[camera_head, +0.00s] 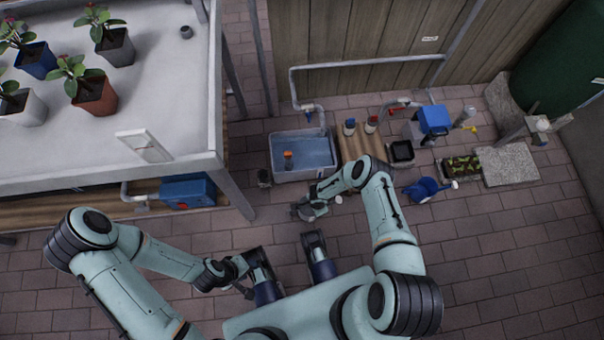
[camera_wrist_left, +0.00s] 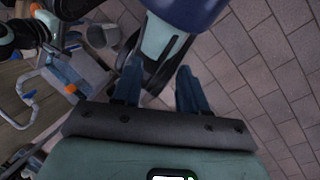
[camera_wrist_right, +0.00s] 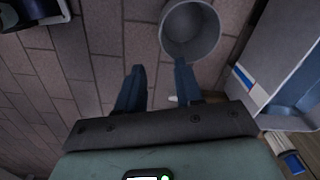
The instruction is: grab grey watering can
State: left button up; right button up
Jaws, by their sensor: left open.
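The grey watering can (camera_wrist_right: 188,32) appears to be the round, open grey vessel in the right wrist view, on the brick floor. My right gripper (camera_wrist_right: 158,68) is open; its right fingertip overlaps the lower rim of the vessel in the picture. I cannot tell if it touches. In the head view my right gripper (camera_head: 303,208) covers most of this spot, and a small white tip (camera_head: 338,199) shows beside it. My left gripper (camera_wrist_left: 158,75) is open and empty, low near my base; it also shows in the head view (camera_head: 243,288).
A grey water tub (camera_head: 303,172) stands just behind the right gripper. A table (camera_head: 190,90) with potted plants fills the upper left. Bricks at lower right are clear.

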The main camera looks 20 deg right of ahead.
pick_arm(q)
jog(key=w+a+f+t+y+b, duration=0.25)
jog(key=w+a+f+b, duration=0.25)
jog(key=w+f+b, duration=0.4)
pick_arm(e)
notch_tip(320, 180, down, 10)
jog(key=shift+w+d+p, duration=0.1)
jog(key=shift+d+p, duration=0.05)
jog(key=shift+p, duration=0.9)
notch_tip(320, 180, down, 3)
jog(key=shift+b, duration=1.2)
jog(key=shift+f, duration=0.15)
pick_arm(q)
jog(key=s+f+n+g+h, duration=0.1)
jog(key=s+f, duration=0.3)
jog(key=s, duration=0.1)
jog(key=shift+a, duration=0.45)
pick_arm(e)
grip_shut()
